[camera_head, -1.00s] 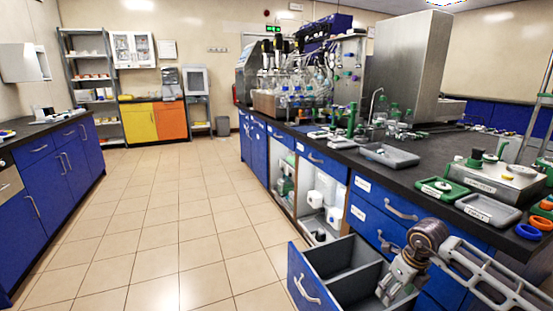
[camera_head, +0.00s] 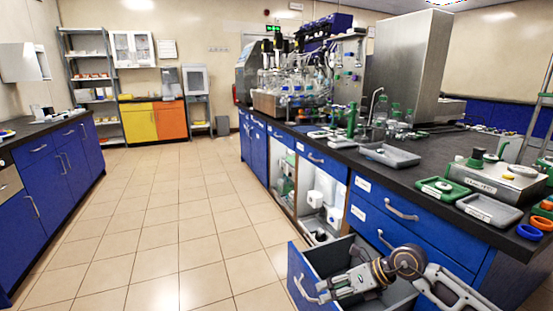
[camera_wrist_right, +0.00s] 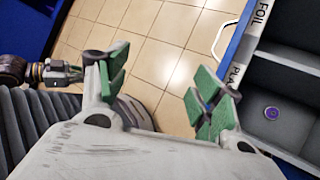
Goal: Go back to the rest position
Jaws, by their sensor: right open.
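My right gripper (camera_head: 322,290) is over the open drawer (camera_head: 322,258) at the lower right of the head view, pointing left toward the drawer front. In the right wrist view my right gripper (camera_wrist_right: 158,88) has its green-padded fingers spread wide, with nothing between them. The drawer's grey inside (camera_wrist_right: 275,80) lies to the right of the fingers there, with labels on its edge. A small purple round piece (camera_wrist_right: 271,113) lies in one compartment. My left gripper is not in view.
A dark bench (camera_head: 440,150) holds a green tray (camera_head: 443,190), a grey tray (camera_head: 488,210) and bottles (camera_head: 394,112). Blue drawers (camera_head: 410,225) face the aisle beneath it. An open cupboard (camera_head: 325,190) stands beside them. The tiled floor (camera_head: 170,220) is clear.

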